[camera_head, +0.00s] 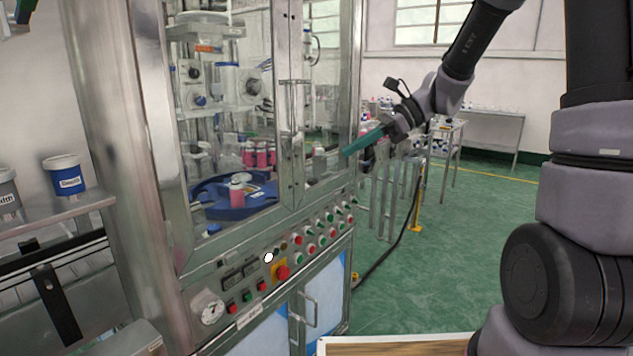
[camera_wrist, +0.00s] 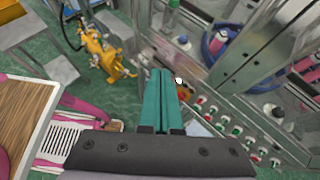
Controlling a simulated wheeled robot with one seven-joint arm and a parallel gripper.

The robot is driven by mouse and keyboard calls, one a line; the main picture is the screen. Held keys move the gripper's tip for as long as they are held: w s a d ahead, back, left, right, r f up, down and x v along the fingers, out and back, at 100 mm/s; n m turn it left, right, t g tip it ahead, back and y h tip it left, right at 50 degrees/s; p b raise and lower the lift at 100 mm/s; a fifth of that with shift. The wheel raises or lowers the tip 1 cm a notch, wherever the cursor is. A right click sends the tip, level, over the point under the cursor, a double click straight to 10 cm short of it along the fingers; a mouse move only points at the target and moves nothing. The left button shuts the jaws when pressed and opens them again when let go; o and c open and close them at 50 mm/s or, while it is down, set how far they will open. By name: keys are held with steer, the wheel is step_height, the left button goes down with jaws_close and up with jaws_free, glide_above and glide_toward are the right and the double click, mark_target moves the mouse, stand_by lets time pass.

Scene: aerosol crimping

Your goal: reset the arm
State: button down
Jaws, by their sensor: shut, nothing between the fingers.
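My gripper (camera_head: 364,143) has teal fingers and is in front of the right side of the glass-fronted crimping machine (camera_head: 292,120). In the wrist view, my gripper (camera_wrist: 161,75) shows both fingers side by side, closed together with nothing between them. It points toward the machine's edge and control panel (camera_wrist: 225,125). From these views I cannot tell how close the fingertips are to the machine. My arm comes in from the upper right in the head view.
The control panel (camera_head: 285,262) has several red and green buttons. Pink cans stand inside by a blue turntable (camera_head: 212,205). A shelf with a blue-and-white tub (camera_head: 65,176) is at left. Yellow equipment (camera_wrist: 103,55) shows in the wrist view. Green floor (camera_head: 455,270) is open at right.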

steer(key=s+d+r+n+t+h, duration=0.4)
steer(key=s+d+n, duration=0.2)
steer(key=s+d, duration=0.1)
steer(key=s+d+r+n+t+h, duration=0.3)
steer(key=s+d+r+n+h, duration=0.2)
steer(key=s+d+n, duration=0.2)
steer(key=shift+s+d+t+h, duration=0.35)
steer(key=shift+s+d, duration=0.3)
steer(key=shift+d, duration=0.6)
steer(key=c, duration=1.5)
jaws_free()
steer(key=shift+c, duration=0.2)
